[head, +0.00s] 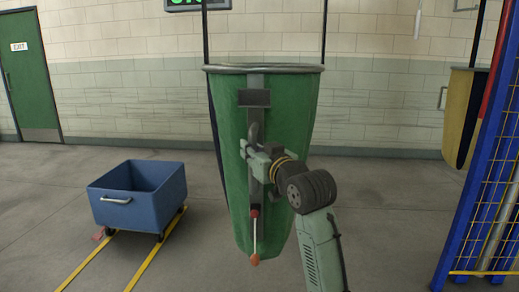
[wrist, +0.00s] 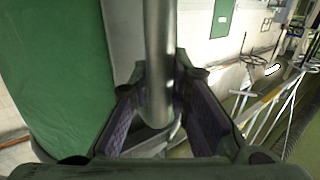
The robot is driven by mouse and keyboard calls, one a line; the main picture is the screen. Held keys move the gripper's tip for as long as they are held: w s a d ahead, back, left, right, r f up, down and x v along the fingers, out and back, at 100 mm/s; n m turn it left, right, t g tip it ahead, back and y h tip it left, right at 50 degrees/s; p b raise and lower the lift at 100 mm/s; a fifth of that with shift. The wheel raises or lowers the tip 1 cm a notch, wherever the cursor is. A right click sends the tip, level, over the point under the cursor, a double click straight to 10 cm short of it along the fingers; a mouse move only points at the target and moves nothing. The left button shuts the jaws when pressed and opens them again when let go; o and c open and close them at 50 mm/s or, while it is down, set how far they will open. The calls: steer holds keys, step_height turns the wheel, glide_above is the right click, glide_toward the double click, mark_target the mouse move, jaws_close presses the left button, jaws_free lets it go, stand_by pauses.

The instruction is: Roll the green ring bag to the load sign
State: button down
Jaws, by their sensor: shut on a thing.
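The green ring bag (head: 228,125) hangs upright from two dark straps, with a grey metal ring (head: 285,69) around its mouth. A vertical handle (head: 254,125) runs down its front. My gripper (head: 262,160) is at the bag's front, shut on this handle. In the wrist view the handle shows as a round grey bar (wrist: 160,60) between the two pads of my gripper (wrist: 163,105), with the green cloth (wrist: 55,75) to the left. A sign with green lit letters (head: 197,4) is cut off at the top edge; I cannot read it.
A blue cart (head: 132,208) stands on yellow floor rails (head: 158,252) at the left. A green exit door (head: 30,80) is at the far left. A yellow bag (head: 456,110) and a blue fence (head: 480,200) are at the right. Grey floor between them is clear.

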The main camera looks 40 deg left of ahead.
steer(key=shift+s+a, duration=0.2)
steer(key=shift+a, duration=0.15)
steer(key=c, duration=1.5)
jaws_free()
steer(key=shift+d, duration=0.1)
steer(key=v, duration=1.2)
